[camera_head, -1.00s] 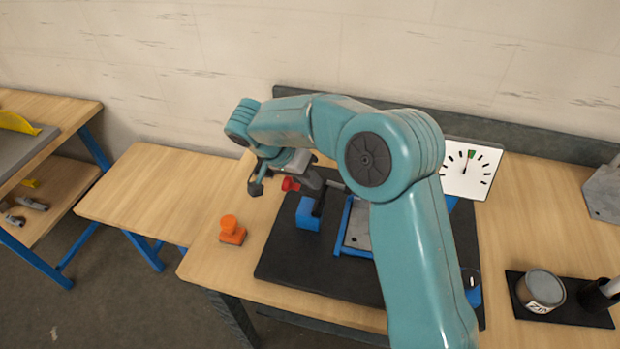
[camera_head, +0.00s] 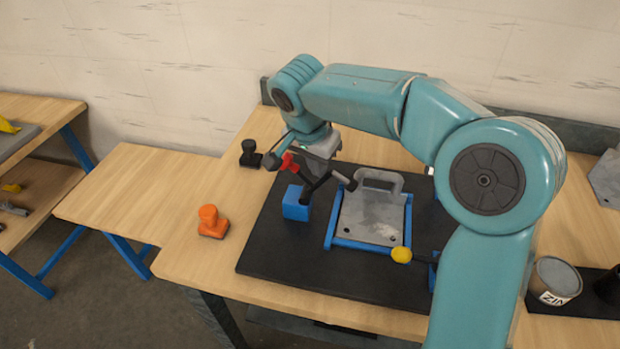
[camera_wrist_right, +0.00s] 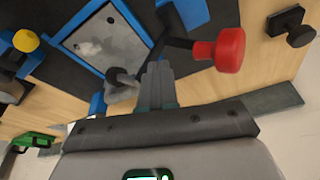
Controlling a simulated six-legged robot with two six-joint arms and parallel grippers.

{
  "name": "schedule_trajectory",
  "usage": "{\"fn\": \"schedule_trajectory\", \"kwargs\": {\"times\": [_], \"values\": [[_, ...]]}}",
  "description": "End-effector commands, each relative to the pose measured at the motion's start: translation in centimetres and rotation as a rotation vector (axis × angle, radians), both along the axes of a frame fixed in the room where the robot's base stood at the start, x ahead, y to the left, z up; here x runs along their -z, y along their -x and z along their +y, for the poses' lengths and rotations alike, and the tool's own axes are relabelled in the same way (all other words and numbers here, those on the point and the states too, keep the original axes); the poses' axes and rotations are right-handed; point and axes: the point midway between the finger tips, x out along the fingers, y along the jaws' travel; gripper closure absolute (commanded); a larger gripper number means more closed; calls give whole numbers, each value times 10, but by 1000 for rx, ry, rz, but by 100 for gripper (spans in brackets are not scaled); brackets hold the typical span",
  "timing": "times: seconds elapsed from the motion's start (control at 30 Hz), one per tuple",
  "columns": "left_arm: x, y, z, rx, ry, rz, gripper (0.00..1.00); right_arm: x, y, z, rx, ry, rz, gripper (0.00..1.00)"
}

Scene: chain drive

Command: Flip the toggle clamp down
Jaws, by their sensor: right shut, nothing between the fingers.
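The toggle clamp has a blue base block (camera_head: 296,203), dark arms and a red handle knob (camera_head: 287,162). It stands on the left part of the black mat. In the right wrist view the red knob (camera_wrist_right: 229,50) is on the right and the black-tipped spindle (camera_wrist_right: 124,78) on the left. My right gripper (camera_head: 316,178) is over the clamp, pointing down. In the right wrist view its fingers (camera_wrist_right: 157,85) are shut and empty, between the knob and spindle. I cannot tell whether they touch the clamp. My left gripper is not in view.
A grey plate (camera_head: 370,215) lies in a blue frame beside the clamp, with a yellow knob (camera_head: 401,255) at its corner. An orange knobbed block (camera_head: 212,222) and a black one (camera_head: 250,154) stand left of the mat. A can (camera_head: 555,281) is at the right.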

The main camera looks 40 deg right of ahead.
Motion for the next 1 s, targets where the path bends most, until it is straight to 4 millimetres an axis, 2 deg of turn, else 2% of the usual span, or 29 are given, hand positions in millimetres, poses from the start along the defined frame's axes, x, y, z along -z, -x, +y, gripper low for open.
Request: {"fn": "schedule_trajectory", "kwargs": {"times": [0.03,0.6,0.8,1.0], "values": [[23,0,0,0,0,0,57,12,4,-4,4,-28,-37,100],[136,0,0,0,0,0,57,38,35,-31,6,-376,-448,100],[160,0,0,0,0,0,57,48,43,-38,6,-483,-573,100],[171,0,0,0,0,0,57,54,47,-41,0,-488,-574,100]]}}
